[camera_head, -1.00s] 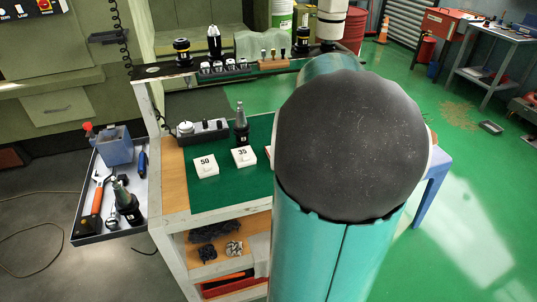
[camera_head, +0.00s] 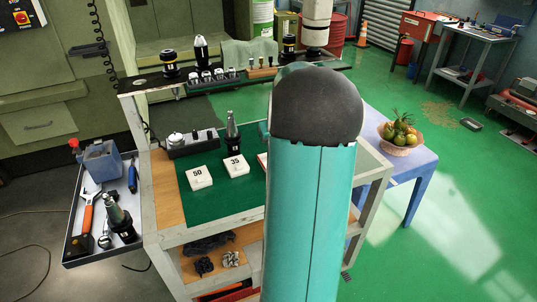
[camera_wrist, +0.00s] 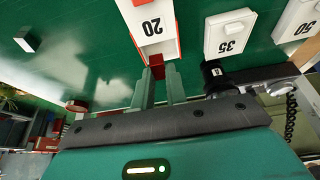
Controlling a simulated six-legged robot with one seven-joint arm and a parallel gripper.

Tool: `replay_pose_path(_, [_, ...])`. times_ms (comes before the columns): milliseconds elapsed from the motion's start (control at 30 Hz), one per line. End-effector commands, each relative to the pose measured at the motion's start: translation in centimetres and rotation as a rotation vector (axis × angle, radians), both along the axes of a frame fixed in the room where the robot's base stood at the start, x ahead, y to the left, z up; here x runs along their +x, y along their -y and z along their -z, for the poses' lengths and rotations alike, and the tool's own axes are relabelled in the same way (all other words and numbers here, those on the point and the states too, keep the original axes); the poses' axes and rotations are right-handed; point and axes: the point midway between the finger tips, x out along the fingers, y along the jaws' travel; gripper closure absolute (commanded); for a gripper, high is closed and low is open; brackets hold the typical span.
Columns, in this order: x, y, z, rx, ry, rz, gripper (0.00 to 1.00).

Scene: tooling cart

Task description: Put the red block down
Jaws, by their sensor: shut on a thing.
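In the wrist view my gripper (camera_wrist: 160,82) is shut on a small red block (camera_wrist: 157,68), held between the two fingertips. Just beyond it is a white tile marked 20 (camera_wrist: 150,22), with red along its edges. I cannot tell whether the red block touches the tile or the red part under it. The green mat (camera_wrist: 90,50) lies around them. In the head view my arm hides the gripper and the held block. A sliver of red and white (camera_head: 263,160) shows beside the arm on the mat.
Tiles marked 35 (camera_head: 236,166) and 50 (camera_head: 199,178) lie on the mat, with a tapered tool holder (camera_head: 232,132) behind. A tool tray (camera_head: 78,246) hangs at the cart's left. A fruit basket (camera_head: 399,136) stands on a blue table at right.

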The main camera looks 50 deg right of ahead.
Motion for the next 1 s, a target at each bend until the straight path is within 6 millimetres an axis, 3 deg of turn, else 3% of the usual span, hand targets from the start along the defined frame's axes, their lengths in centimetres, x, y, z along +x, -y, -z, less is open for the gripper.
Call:
replay_pose_path(33, [0.8, 0.4, 1.2, 0.005, -0.001, -0.002, 1.0])
replay_pose_path(200, [2.6, 1.5, 3.5, 0.001, 0.0, -0.003, 1.0])
replay_pose_path(400, [3.5, 2.0, 4.7, 0.001, 0.001, -0.002, 1.0])
replay_pose_path(600, [3.5, 2.0, 7.5, 0.003, -0.001, -0.001, 1.0])
replay_pose_path(967, [3.4, 2.0, 7.9, 0.0, 0.0, -0.001, 1.0])
replay_pose_path(1000, [3.4, 2.0, 8.0, 0.001, 0.0, 0.0, 0.84])
